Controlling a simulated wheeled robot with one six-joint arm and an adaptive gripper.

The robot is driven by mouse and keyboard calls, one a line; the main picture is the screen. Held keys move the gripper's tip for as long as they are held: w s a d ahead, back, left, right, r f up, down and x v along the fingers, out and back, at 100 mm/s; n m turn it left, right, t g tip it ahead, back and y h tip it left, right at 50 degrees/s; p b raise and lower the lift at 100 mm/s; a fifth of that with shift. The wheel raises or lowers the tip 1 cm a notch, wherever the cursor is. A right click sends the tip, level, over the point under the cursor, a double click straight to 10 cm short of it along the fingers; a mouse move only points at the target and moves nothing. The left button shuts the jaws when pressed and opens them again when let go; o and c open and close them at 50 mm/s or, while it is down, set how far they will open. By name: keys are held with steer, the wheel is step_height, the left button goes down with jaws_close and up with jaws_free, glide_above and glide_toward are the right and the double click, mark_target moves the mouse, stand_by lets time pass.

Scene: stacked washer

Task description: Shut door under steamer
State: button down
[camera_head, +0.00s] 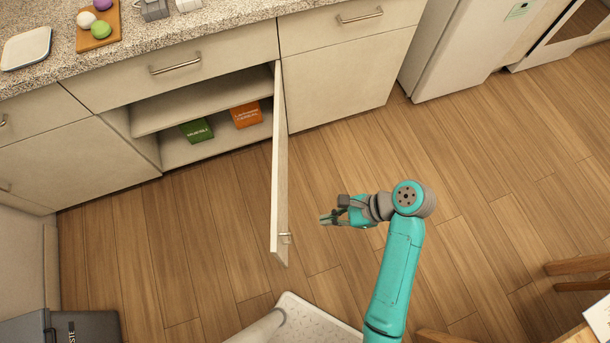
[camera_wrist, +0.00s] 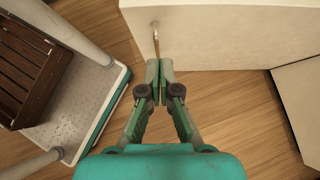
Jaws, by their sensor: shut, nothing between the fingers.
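The cabinet door (camera_head: 279,170) stands wide open, hinged at the right side of the opening and sticking out into the room. Its small metal handle (camera_head: 286,238) is near the free edge, on the outer face. My gripper (camera_head: 327,219) is shut and empty, to the right of the door on its outer side, with a gap between them. In the wrist view, the shut fingertips (camera_wrist: 160,76) are just below the handle (camera_wrist: 156,38) and the pale door (camera_wrist: 230,38); I cannot tell whether they touch. I cannot make out a steamer for certain.
The open cabinet holds a green box (camera_head: 196,131) and an orange box (camera_head: 246,115). A drawer (camera_head: 190,72) above is closed. A grey bin (camera_head: 75,328) stands lower left.

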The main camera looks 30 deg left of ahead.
steer(key=s+a+r+x, duration=0.1)
steer(key=r+x, duration=0.1)
steer(key=x, duration=1)
steer(key=shift+s+a+f, duration=0.15)
steer(key=shift+a+f, duration=0.1)
steer(key=shift+a, duration=0.35)
